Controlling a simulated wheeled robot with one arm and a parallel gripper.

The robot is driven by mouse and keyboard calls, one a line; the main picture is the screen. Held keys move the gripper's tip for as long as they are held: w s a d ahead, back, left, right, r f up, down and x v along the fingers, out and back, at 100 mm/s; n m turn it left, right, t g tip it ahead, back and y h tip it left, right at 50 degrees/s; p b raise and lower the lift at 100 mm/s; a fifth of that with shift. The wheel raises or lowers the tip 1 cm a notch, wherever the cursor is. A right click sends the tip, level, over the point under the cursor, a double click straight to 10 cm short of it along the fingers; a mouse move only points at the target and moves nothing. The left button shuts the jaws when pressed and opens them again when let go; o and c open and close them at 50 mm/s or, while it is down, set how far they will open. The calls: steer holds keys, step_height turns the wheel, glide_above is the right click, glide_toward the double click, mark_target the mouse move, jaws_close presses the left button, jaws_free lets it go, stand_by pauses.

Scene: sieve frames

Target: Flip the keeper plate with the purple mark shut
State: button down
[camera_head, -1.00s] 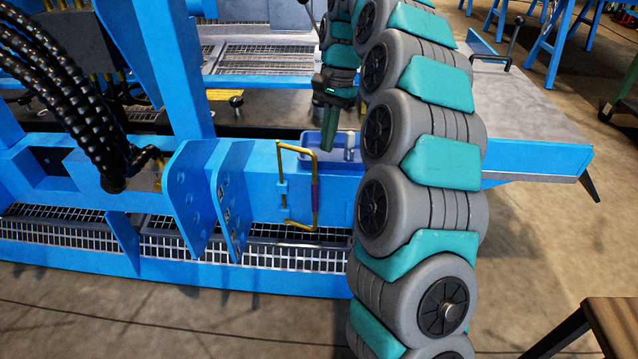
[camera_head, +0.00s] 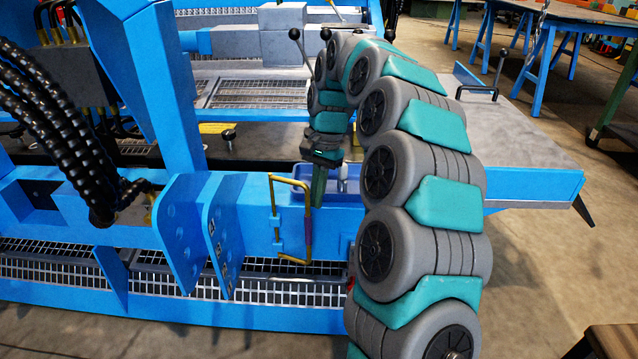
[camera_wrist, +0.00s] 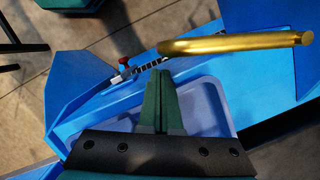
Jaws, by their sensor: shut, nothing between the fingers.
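The keeper (camera_head: 291,259) is a yellow bent-rod frame on the front face of the blue beam (camera_head: 250,205). A dark purple band (camera_head: 308,222) marks its right-hand upright. It appears to stand out from the beam; how far it is swung is hard to tell. My gripper (camera_head: 318,190) points down just behind and right of the keeper's top. Its green fingers are together with nothing between them. In the wrist view the shut fingers (camera_wrist: 158,100) sit below the yellow rod (camera_wrist: 235,43) in the picture, with a visible gap. The purple band is not visible there.
Two blue lug plates (camera_head: 224,240) stand left of the keeper. Black ribbed hoses (camera_head: 70,150) hang further left. A red knob (camera_wrist: 124,60) shows in the wrist view. Grating (camera_head: 290,292) runs below.

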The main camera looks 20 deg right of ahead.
mark_target(309, 225)
steer(key=shift+x, duration=2.1)
steer(key=shift+s+a+m, duration=0.1)
steer(key=shift+s+m, duration=0.2)
steer(key=shift+m, duration=0.1)
steer(key=shift+s, duration=0.2)
steer(key=shift+s+a+r+m+p, duration=0.1)
steer(key=shift+s+a+m+p, duration=0.1)
steer(key=shift+s+m, duration=0.3)
steer(key=shift+s+a+m+p, duration=0.1)
steer(key=shift+s+a+m, duration=0.1)
steer(key=shift+m, duration=0.5)
steer(key=s+m, duration=0.1)
steer(key=a+m+t+p, duration=0.1)
steer(key=shift+s+a+m+y+p, duration=0.25)
steer(key=shift+s+m+y+p, duration=0.05)
steer(key=shift+s, duration=0.1)
steer(key=s+a+m+t+p, duration=0.1)
steer(key=s+a+m+p, duration=0.1)
steer(key=a+m+p, duration=0.4)
steer(key=shift+s+a+t+p, duration=0.15)
steer(key=shift+a+t+p, duration=0.15)
steer(key=shift+a+p, duration=0.3)
